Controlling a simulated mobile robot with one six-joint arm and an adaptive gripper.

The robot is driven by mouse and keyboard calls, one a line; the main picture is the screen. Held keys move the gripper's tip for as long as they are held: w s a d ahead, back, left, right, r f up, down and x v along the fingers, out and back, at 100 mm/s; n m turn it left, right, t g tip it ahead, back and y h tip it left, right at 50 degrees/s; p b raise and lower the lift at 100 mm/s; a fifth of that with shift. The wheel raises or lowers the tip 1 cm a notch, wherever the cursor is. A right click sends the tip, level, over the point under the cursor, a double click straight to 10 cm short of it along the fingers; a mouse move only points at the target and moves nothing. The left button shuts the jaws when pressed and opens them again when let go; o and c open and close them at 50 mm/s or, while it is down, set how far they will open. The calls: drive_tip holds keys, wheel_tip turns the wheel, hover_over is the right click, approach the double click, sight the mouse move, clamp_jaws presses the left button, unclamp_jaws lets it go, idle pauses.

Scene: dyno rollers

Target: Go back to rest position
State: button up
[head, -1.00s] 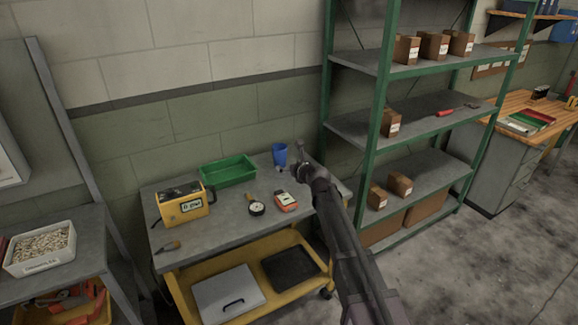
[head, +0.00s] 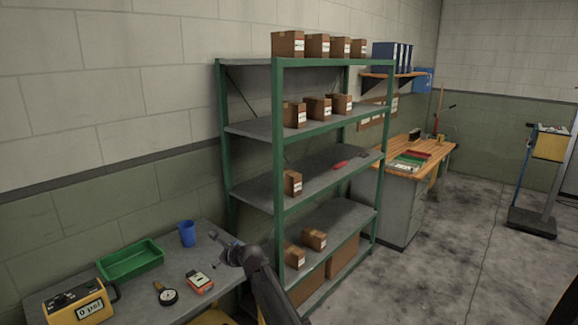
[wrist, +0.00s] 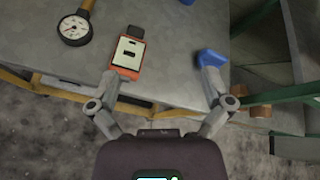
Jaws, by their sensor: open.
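My gripper (head: 228,250) is at the right end of the grey workbench (head: 60,298) in the head view. In the wrist view my gripper (wrist: 160,82) has its two fingers spread wide with nothing between them. An orange meter (head: 199,281) lies on the bench and also shows in the wrist view (wrist: 129,52), beyond the left finger. I cannot tell how high the gripper is above the bench.
A green tray (head: 131,262), a round gauge (head: 166,294) and a yellow device (head: 80,302) are on the bench. A green-framed shelf (head: 279,150) with several cardboard boxes stands close right of my arm. A wooden desk (head: 425,152) is farther back. Open floor (head: 440,270) lies to the right.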

drive_tip(key=s+d+f+n+g+h, duration=0.2)
drive_tip(key=s+d+n, duration=0.5)
drive_tip(key=d, duration=0.6)
drive_tip(key=s+d+f+n+g+h, duration=0.3)
drive_tip(key=s+d+n, duration=0.4)
drive_tip(key=s+d, duration=0.3)
drive_tip(key=s+d+f+n+g+h, duration=0.3)
drive_tip(key=s+d+n, duration=0.4)
drive_tip(key=d, duration=1.1)
wheel_tip(320, 180, down, 2)
drive_tip(key=shift+s+f+h, duration=0.1)
drive_tip(key=shift+s+h, duration=0.7)
drive_tip(key=shift+s, duration=0.4)
